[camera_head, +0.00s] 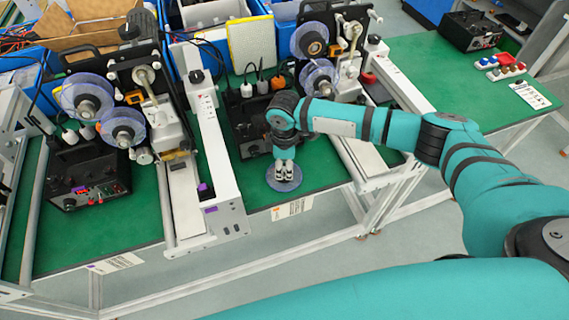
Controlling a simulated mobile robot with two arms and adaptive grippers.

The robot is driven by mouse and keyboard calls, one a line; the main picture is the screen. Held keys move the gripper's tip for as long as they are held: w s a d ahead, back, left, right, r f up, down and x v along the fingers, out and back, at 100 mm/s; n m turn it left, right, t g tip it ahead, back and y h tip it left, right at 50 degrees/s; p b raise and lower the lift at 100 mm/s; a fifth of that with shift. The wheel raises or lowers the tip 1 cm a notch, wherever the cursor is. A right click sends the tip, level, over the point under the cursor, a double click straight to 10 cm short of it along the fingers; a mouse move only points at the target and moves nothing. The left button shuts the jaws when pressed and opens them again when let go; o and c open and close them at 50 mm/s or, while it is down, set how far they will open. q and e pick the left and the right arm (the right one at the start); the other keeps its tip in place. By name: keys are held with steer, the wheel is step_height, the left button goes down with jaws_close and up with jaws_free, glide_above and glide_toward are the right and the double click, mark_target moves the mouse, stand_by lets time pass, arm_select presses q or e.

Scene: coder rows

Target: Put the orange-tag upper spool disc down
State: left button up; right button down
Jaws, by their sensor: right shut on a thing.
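A round translucent blue-grey spool disc (284,186) is at the front part of the green table between the two machines. My right gripper (285,172) points down over its middle and is shut on it. The gripper covers the disc's centre, and no orange tag can be made out on it. I cannot tell whether the disc touches the table top. My left gripper is not in view.
A left machine (150,92) carries two similar discs (88,97), and a right machine (345,70) carries others (310,40). A white rail unit (213,150) stands left of the disc. A black box (250,138) sits behind it. Green table (250,195) shows bare around the disc.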

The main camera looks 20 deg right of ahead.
steer(key=shift+f, duration=0.2)
steer(key=c, duration=0.9)
jaws_free()
steer(key=shift+c, duration=0.2)
steer(key=shift+r, duration=0.1)
step_height(320, 180, up, 12)
steer(key=b, duration=0.2)
steer(key=shift+b, duration=0.3)
